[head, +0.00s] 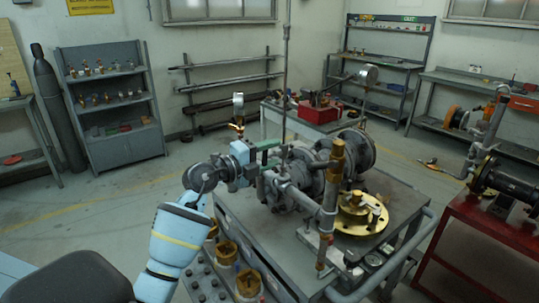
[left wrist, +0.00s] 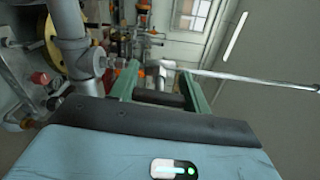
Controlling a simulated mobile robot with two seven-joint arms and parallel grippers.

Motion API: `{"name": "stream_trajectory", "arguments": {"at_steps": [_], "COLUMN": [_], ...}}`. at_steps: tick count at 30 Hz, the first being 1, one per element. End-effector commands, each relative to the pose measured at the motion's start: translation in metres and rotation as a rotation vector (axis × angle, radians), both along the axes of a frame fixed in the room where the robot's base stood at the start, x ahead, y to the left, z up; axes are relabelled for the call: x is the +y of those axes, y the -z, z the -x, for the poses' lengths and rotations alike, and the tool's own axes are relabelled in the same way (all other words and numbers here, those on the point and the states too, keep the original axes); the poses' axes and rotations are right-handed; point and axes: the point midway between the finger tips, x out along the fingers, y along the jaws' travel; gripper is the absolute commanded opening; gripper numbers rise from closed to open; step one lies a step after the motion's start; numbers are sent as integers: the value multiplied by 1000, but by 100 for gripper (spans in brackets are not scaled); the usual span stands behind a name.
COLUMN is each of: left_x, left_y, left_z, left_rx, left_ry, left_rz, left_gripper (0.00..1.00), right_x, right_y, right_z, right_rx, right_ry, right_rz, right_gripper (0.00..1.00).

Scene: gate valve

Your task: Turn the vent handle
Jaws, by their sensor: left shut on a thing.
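My left gripper (head: 268,152) reaches in from the left with its green fingers at the near left side of the grey valve assembly (head: 305,185) on the cart. In the left wrist view the two green fingers (left wrist: 162,88) stand apart with a pale grey piece between their tips. I take this piece to be the vent handle (left wrist: 164,70); the fingers are shut on it. In the head view the handle is mostly hidden by the fingers and pipework, and its exact angle cannot be told. My right gripper is not in view.
A thin upright rod (head: 286,75) rises beside the gripper. A brass upright pipe (head: 337,160) and a gold flange (head: 358,215) stand to the right on the cart (head: 405,200). A red bench (head: 480,245) is further right. Open floor (head: 120,205) lies left.

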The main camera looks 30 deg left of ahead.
Motion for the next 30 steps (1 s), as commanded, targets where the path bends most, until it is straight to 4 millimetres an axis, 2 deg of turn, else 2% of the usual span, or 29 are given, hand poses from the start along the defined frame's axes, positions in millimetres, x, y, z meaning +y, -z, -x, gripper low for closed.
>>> {"name": "stream_trajectory", "arguments": {"at_steps": [15, 16, 20, 21, 30], "left_x": [1, 1, 1, 1, 1], "left_y": [-1, -1, -1, -1, 0], "left_z": [0, 0, 0, 0, 2], "left_rx": [5, 5, 4, 5, 7], "left_ry": [-3, -3, -3, -2, -1], "left_rz": [18, 18, 17, 16, 17], "left_gripper": [24, 50, 67, 69, 69], "right_x": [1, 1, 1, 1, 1], "right_y": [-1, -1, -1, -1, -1], "right_z": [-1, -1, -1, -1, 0], "right_rx": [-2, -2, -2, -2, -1], "right_ry": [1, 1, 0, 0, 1], "right_rz": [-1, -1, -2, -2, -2], "right_gripper": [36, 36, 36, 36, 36]}}
